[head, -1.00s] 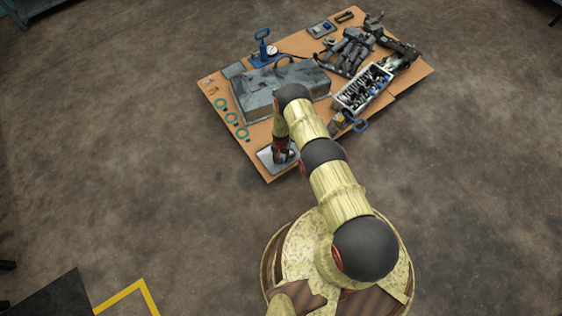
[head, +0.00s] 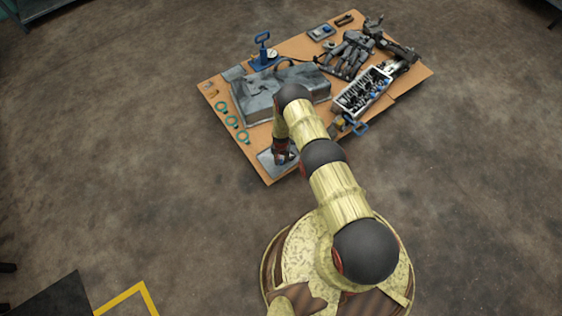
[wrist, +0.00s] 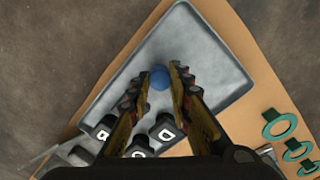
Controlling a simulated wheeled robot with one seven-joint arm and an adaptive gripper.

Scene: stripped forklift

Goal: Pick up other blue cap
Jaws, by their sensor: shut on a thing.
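The blue cap (wrist: 160,78) is a small round blue piece between the fingertips of my gripper (wrist: 159,80) in the wrist view. My gripper is shut on it, over the grey metal tray (wrist: 195,45). I cannot tell whether the cap touches the tray or hangs just above it. In the head view, my gripper (head: 283,158) is low over the tray (head: 266,160) at the board's near corner. The cap is too small to make out clearly there.
The tray lies on a brown board (head: 275,177) on the floor. Several teal rings (wrist: 280,124) lie beside it. A grey metal casing (head: 250,98) stands behind my gripper. A white crate of parts (head: 345,103) is to the right. Bare floor surrounds the board.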

